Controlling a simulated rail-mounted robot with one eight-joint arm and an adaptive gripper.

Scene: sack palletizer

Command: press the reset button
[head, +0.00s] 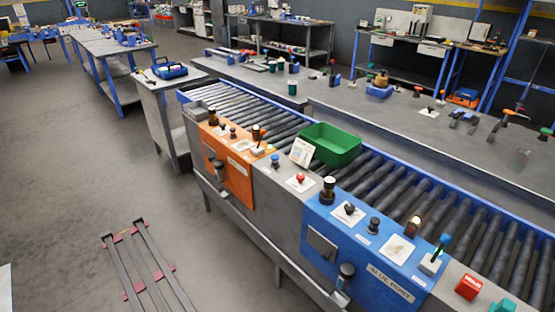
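No label reading "reset" can be made out, so I cannot tell which control is the reset button. A red mushroom button (299,178) stands on a white plate between the orange and blue panels. A blue button (275,160) is to its left. The blue control panel (318,223) carries black knobs, a lit lamp (414,224) and a blue-topped switch (441,243). A red block-shaped control (468,287) sits at the lower right. My gripper is not in view.
A roller conveyor (398,189) runs behind the panels, with a green bin (331,144) on it. A long grey bench (345,104) with small tools stands beyond. A metal rail frame (148,262) lies on the floor at lower left. The floor left of the panels is mostly clear.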

